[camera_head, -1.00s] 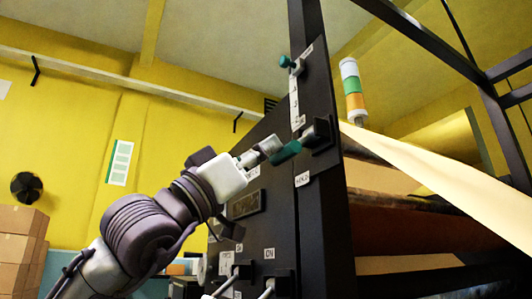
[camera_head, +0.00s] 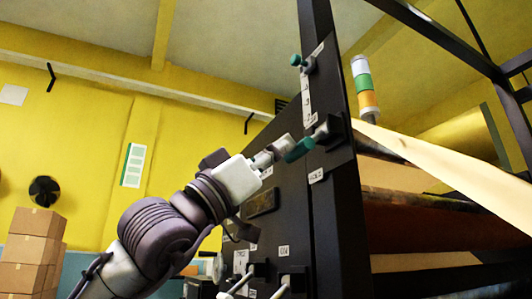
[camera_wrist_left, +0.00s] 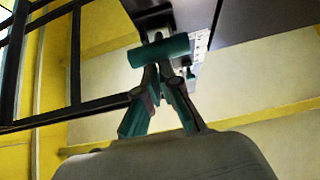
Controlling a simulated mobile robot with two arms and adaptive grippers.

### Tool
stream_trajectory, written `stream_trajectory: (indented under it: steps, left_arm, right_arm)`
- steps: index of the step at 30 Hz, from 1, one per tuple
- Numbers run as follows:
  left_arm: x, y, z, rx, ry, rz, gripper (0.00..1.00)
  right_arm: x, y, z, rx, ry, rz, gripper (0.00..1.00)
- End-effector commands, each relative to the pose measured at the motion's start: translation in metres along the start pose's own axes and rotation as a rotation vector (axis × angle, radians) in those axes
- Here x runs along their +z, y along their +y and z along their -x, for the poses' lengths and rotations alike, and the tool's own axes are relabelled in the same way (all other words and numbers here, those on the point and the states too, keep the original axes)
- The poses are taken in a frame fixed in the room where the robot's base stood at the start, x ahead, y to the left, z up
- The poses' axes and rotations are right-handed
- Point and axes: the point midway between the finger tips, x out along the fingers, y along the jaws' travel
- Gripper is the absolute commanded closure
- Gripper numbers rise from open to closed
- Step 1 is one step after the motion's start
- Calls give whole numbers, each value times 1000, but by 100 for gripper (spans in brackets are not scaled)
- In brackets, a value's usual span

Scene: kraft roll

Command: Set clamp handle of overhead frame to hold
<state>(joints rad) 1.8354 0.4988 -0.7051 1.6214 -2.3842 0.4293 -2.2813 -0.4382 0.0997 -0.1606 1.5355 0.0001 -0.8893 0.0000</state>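The clamp handle, a short dark green grip (camera_head: 298,150), sits on a dark pivot block (camera_head: 328,130) on the black upright of the overhead frame (camera_head: 320,215). In the left wrist view the green grip (camera_wrist_left: 158,50) lies crosswise over the tips of my left gripper (camera_wrist_left: 158,72). My left gripper (camera_head: 284,145) reaches up from the lower left, its fingertips close against the grip. Its fingers converge nearly together; the grip hides the tips, and I see nothing clearly between them. A small label (camera_head: 316,176) below the block is too blurred to read. My right gripper is not in view.
Above the handle are a label strip (camera_head: 307,98) and a teal knob (camera_head: 297,60). A signal light (camera_head: 364,85) and a pale paper web (camera_head: 440,165) are to the right. Several levers show low on the panel. Cardboard boxes (camera_head: 36,250) stand far left.

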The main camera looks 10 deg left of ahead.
Motion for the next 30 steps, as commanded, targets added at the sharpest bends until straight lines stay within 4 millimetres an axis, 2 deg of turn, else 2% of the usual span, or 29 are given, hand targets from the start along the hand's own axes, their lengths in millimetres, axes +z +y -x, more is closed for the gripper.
stream_trajectory:
  steps: [1, 5, 12, 18, 23, 30]
  left_arm:
    - [15, -2, 3, -5, -26, 8, 100]
    - [12, -2, 22, -5, -21, 5, 100]
    - [2, -1, 74, -5, -7, -2, 100]
    - [-2, 0, 108, -3, 0, -2, 100]
    - [-5, 2, 121, -1, 3, -1, 100]
    - [-5, 2, 123, 0, 5, -1, 100]
  right_arm:
    - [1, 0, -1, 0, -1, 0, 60]
    - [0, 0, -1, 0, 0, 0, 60]
    - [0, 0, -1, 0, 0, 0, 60]
    - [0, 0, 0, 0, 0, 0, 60]
    - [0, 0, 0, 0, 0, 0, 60]
    - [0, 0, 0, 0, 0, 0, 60]
